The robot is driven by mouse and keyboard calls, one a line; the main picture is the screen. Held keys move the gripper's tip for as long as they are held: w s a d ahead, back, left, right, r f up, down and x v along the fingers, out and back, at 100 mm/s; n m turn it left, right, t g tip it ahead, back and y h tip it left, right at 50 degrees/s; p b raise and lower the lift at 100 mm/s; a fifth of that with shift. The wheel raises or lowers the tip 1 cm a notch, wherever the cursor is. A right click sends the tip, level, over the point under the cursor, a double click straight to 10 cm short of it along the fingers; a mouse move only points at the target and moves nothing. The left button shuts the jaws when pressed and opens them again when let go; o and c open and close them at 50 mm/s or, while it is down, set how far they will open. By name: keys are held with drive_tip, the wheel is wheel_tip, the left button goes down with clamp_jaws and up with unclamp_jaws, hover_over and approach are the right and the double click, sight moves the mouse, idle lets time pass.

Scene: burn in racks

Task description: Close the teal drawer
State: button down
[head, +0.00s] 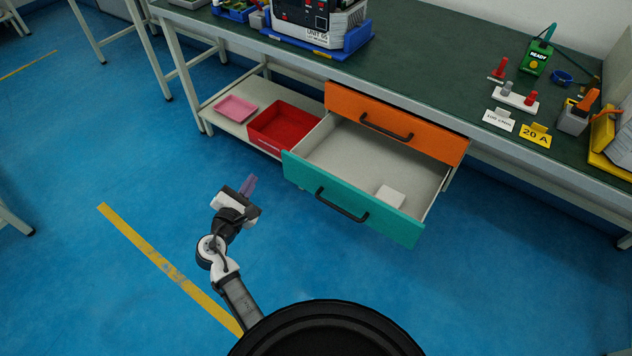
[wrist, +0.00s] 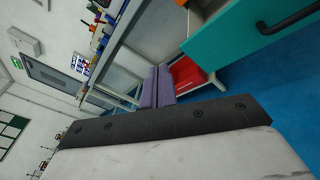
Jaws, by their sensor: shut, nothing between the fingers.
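The teal drawer (head: 351,197) is pulled well out from under the bench in the head view. Its front carries a black bar handle (head: 341,205), and a small white block (head: 390,196) lies inside it. The teal front also shows at the upper right of the wrist view (wrist: 232,42). My gripper (head: 248,186) is left of the drawer's front in the head view, apart from it. Its purple fingers (wrist: 157,88) are together with nothing between them.
An orange drawer (head: 395,122) above looks shut. A red bin (head: 284,128) and a pink tray (head: 235,108) stand on the lower shelf. The green bench top (head: 430,60) holds equipment. The blue floor before the drawer is clear.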

drive_tip(key=s+d+f+n+g+h, duration=0.1)
drive_tip(key=s+d+f+n+h, duration=0.3)
drive_tip(key=d+f, duration=0.45)
drive_tip(key=h+p, duration=0.2)
approach(324, 177)
drive_tip(key=x, duration=0.7)
drive_tip(key=shift+r, duration=0.15)
